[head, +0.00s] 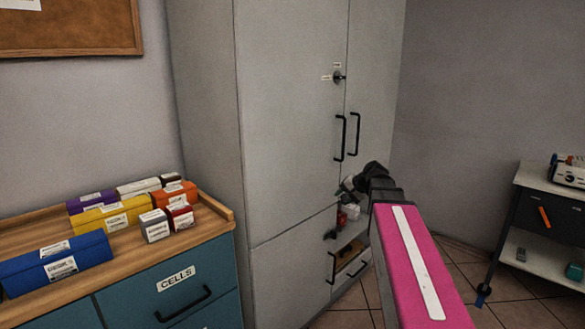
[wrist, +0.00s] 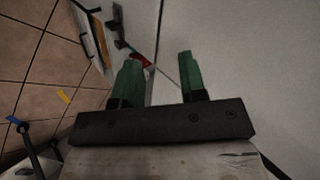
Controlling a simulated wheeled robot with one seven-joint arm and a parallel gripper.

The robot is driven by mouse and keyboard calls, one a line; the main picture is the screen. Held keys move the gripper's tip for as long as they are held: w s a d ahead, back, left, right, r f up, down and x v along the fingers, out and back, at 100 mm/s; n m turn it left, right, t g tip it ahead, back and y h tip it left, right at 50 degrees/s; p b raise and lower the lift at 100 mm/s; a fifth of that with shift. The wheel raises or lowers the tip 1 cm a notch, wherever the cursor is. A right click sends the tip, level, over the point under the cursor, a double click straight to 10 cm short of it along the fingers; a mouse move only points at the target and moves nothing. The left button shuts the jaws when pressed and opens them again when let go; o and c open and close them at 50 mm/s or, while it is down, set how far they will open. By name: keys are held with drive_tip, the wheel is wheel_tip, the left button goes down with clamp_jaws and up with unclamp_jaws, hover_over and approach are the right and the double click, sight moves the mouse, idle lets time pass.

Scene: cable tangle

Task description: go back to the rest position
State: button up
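My gripper (wrist: 158,68) shows in the wrist view with two green fingers spread apart. It is open, and I see nothing held between them; a pale panel with a seam lies behind the gap. In the head view my gripper (head: 349,187) is in front of the tall grey cabinet (head: 290,120), at the end of my outstretched arm. Its fingertips are small and dark there, and I cannot tell whether they touch the cabinet.
A lower cabinet opening (head: 347,238) holds small red and white items close below my gripper. A teal drawer unit (head: 185,283) with coloured boxes stands left. A trolley (head: 545,262) with a white device (head: 568,172) stands right. Tiled floor (head: 505,285) shows between cabinet and trolley.

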drive_tip(key=s+f+n+g+h, duration=0.2)
drive_tip(key=s+f+g+h, duration=0.1)
drive_tip(key=s+f, duration=0.7)
drive_tip(key=s+f+n+g+h, duration=0.3)
drive_tip(key=s+f, duration=0.7)
drive_tip(key=f, duration=0.6)
drive_tip(key=shift+a+n, duration=0.3)
